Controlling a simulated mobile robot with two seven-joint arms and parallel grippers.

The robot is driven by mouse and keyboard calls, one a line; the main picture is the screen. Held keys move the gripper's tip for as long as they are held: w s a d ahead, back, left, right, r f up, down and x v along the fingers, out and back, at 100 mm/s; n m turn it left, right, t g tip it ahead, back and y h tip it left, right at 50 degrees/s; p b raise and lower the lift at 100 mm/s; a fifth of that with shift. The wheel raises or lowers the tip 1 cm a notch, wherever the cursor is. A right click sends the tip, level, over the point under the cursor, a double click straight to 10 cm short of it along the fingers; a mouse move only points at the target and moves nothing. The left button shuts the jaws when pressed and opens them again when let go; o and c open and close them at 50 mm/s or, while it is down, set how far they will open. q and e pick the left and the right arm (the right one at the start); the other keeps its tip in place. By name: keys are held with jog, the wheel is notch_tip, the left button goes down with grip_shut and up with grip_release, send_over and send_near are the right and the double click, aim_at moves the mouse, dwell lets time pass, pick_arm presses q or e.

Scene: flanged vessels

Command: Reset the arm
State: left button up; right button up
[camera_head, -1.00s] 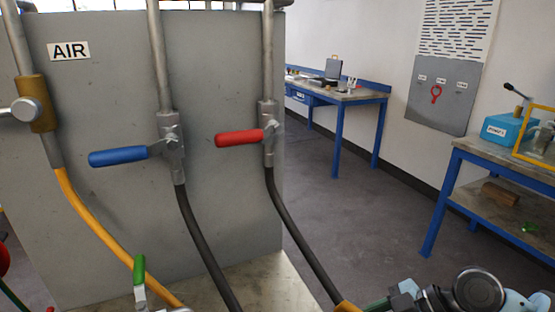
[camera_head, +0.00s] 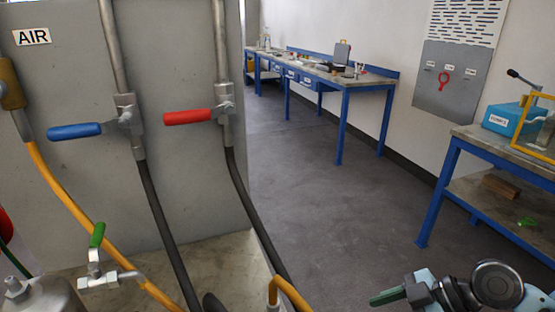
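My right arm shows at the bottom right corner of the head view. Its gripper (camera_head: 388,297) points left, with dark green finger parts over the floor. It is apart from the hoses and the panel. I cannot tell whether it is open or shut, and I see nothing in it. My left gripper is not in view.
A grey AIR panel (camera_head: 185,215) stands left, with blue-handled (camera_head: 75,130) and red-handled (camera_head: 188,117) valves and hoses. A green-handled valve (camera_head: 97,236) is at lower left. A blue-legged workbench (camera_head: 475,150) stands right, another bench (camera_head: 345,82) behind. The floor between is clear.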

jog(key=s+a+f+m+t+h+p, duration=0.1)
jog(key=s+a+f+m+t+p, duration=0.1)
jog(key=s+f+m, duration=0.35)
jog(key=s+a+f+m+t+h+p, duration=0.1)
jog(key=s+a+f+m+t+p, duration=0.15)
jog(key=f, duration=0.55)
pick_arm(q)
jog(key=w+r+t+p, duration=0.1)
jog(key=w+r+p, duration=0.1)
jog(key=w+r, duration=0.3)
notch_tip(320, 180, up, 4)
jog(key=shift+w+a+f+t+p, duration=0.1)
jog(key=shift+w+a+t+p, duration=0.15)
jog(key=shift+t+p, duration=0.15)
pick_arm(e)
jog(key=s+d+f+m+t+h, duration=0.1)
jog(key=s+d+f+m+h, duration=0.1)
jog(key=s, duration=0.7)
jog(key=s+d+f+m+t+h, duration=0.1)
jog(key=s+d+f+m+h, duration=0.2)
jog(key=s, duration=0.7)
jog(key=shift+f+m+h, duration=0.15)
jog(key=shift+m+h, duration=0.25)
jog(key=shift+m, duration=0.1)
jog(key=shift+s+d+t, duration=0.1)
jog(key=shift+t, duration=0.15)
